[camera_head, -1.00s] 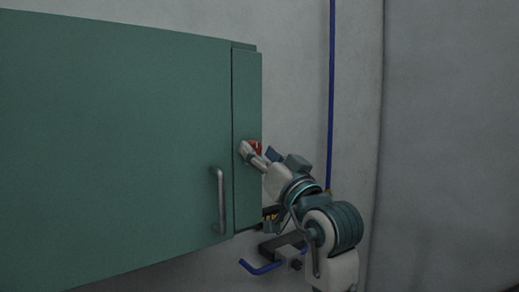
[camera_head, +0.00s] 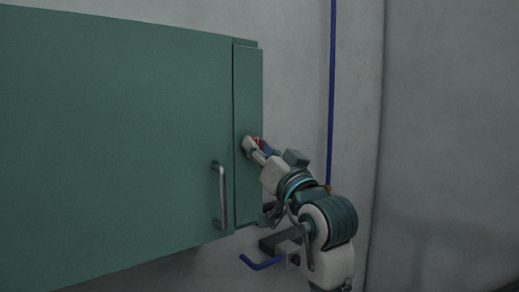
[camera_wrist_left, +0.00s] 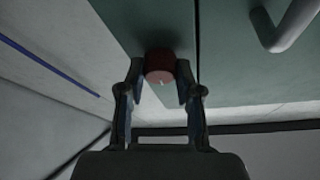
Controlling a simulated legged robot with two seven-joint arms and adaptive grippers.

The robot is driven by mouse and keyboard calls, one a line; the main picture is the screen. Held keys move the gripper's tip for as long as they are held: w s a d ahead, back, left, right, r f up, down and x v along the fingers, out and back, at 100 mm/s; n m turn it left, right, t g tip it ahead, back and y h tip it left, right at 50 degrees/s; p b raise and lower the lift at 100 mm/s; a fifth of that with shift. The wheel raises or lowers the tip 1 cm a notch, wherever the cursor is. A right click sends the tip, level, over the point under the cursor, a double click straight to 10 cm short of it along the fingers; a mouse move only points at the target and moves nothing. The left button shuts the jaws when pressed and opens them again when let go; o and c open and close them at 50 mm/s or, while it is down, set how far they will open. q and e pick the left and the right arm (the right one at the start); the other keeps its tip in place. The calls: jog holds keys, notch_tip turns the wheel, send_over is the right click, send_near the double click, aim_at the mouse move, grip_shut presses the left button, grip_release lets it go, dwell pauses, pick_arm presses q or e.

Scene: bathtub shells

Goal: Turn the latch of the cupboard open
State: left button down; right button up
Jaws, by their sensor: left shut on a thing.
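The green cupboard (camera_head: 130,130) hangs on the wall with a narrow panel (camera_head: 246,190) at its right end. The latch is a red round knob on that panel, showing as a small red patch (camera_head: 258,141) in the head view, mostly hidden by my fingers. In the left wrist view the red knob (camera_wrist_left: 159,66) sits between the two fingertips, with a small pale mark on its face. My left gripper (camera_head: 253,145) is shut on the knob; it also shows in the wrist view (camera_wrist_left: 160,80). My right gripper is in neither view.
A grey metal handle (camera_head: 221,195) stands upright on the cupboard door, left of the narrow panel; it also shows in the wrist view (camera_wrist_left: 285,28). A blue pipe (camera_head: 331,90) runs down the wall to the right. A blue lever (camera_head: 261,264) lies below the cupboard.

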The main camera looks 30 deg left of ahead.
pick_arm(q)
jog(key=shift+s+r+m+t+h+p, duration=0.15)
jog(key=shift+m+h+p, duration=0.9)
jog(key=shift+m, duration=2.25)
jog(key=shift+w+f+m+t+h+p, duration=0.1)
jog(key=shift+m+t+h+p, duration=0.3)
jog(key=shift+m+h, duration=2)
jog(key=shift+s+r+m+t+h+p, duration=0.1)
jog(key=shift+m+h+p, duration=0.55)
jog(key=shift+m, duration=3.55)
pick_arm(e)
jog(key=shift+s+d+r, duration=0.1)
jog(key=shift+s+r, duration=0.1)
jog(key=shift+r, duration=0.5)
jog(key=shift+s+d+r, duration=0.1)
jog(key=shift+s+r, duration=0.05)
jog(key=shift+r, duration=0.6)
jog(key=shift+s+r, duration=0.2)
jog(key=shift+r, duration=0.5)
pick_arm(q)
jog(key=shift+g+y, duration=0.25)
jog(key=shift+y, duration=0.05)
jog(key=c, duration=1)
grip_release()
jog(key=shift+o, duration=1.2)
jog(key=shift+w, duration=0.2)
jog(key=shift+d, duration=0.1)
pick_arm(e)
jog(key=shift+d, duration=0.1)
